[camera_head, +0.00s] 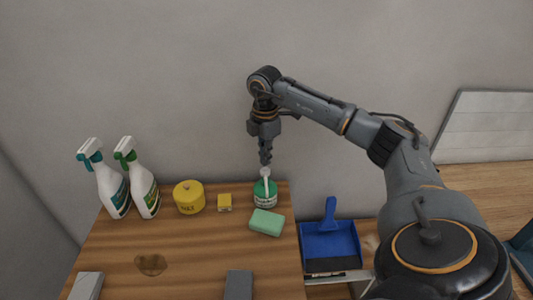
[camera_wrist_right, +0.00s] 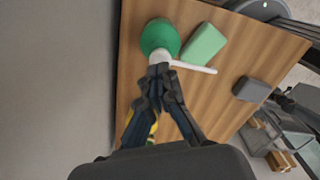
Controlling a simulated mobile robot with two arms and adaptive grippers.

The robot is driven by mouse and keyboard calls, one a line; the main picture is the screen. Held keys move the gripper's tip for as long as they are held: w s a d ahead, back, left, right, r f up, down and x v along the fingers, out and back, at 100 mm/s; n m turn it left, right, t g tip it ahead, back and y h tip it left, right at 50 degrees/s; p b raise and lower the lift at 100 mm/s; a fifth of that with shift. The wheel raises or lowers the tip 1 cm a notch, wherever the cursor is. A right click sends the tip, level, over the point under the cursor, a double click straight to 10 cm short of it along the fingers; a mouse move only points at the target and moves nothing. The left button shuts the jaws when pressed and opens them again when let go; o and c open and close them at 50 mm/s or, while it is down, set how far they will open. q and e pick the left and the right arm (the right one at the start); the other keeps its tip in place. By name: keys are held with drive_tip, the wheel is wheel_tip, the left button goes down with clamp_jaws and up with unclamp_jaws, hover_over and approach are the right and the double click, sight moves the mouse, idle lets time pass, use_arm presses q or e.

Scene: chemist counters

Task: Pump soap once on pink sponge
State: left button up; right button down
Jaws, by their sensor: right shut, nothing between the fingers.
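A green soap bottle (camera_head: 265,197) with a white pump head (camera_head: 265,173) stands upright near the counter's back right corner. A light green sponge (camera_head: 267,222) lies just in front of it; I see no pink sponge. My right gripper (camera_head: 265,158) points down, shut and empty, directly over the pump head. In the right wrist view, the closed fingertips (camera_wrist_right: 159,72) are at the pump head, and I cannot tell if they touch it. The white spout (camera_wrist_right: 196,68) extends along the side of the sponge (camera_wrist_right: 203,45). The bottle (camera_wrist_right: 160,36) is partly covered by its pump. My left gripper is out of view.
Two spray bottles (camera_head: 113,190) (camera_head: 145,190), a yellow tin (camera_head: 189,197) and a small yellow box (camera_head: 225,203) stand left of the soap. A brown stain (camera_head: 150,264) and grey blocks (camera_head: 238,284) (camera_head: 87,286) are nearer. A blue dustpan (camera_head: 330,241) is at right.

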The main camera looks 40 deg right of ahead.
wheel_tip(320, 180, up, 5)
drive_tip(key=p, duration=0.3)
drive_tip(key=shift+r+p, duration=0.1)
drive_tip(key=shift+p, duration=0.25)
